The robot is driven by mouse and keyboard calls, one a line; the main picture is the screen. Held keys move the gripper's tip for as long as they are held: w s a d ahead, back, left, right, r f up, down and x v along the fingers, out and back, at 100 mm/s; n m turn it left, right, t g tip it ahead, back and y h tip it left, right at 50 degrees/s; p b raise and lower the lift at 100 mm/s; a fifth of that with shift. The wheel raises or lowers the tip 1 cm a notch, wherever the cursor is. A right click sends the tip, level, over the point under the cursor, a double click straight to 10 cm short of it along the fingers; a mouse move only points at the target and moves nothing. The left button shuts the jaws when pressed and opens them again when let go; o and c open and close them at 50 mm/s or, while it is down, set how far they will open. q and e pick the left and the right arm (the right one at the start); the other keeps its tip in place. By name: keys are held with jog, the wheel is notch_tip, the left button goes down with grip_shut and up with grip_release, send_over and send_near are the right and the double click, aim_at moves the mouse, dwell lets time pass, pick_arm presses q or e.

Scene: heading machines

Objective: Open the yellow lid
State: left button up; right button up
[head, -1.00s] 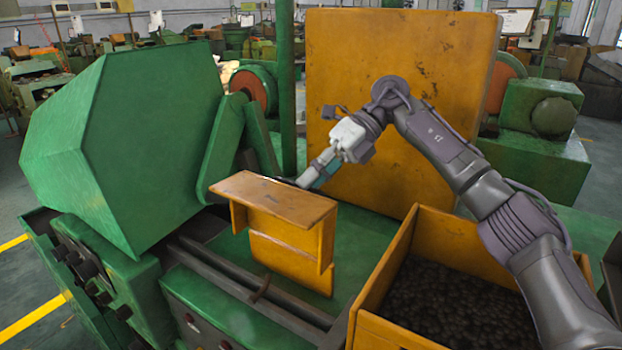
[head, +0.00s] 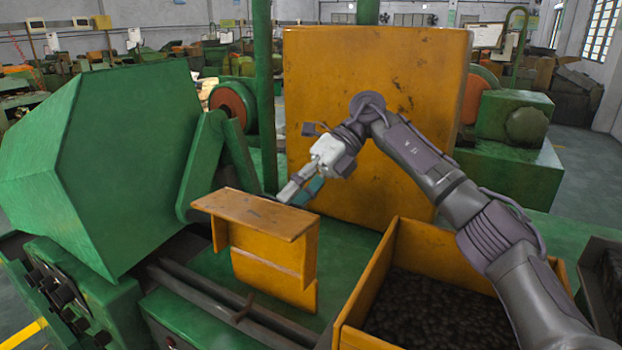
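The yellow lid (head: 256,213) is a worn orange-yellow cover with a flat top plate and a hanging front panel. It stands on the green machine bed near the middle of the head view. My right arm reaches in from the right, and my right gripper (head: 291,194) is at the far edge of the lid's top plate. Its fingertips are small and partly hidden there, so I cannot tell whether they touch the lid or are closed on it. My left gripper is not in view.
A large green housing (head: 95,165) stands at the left. A tall yellow panel (head: 330,120) rises behind my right arm. A yellow bin (head: 365,290) of small dark parts is at the lower right, under my forearm. A green post (head: 264,90) stands behind the lid.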

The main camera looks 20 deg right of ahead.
jog(key=v, duration=1)
jog(key=shift+d+r, duration=0.2)
jog(key=shift+d, duration=0.15)
jog(key=shift+w+f, duration=0.1)
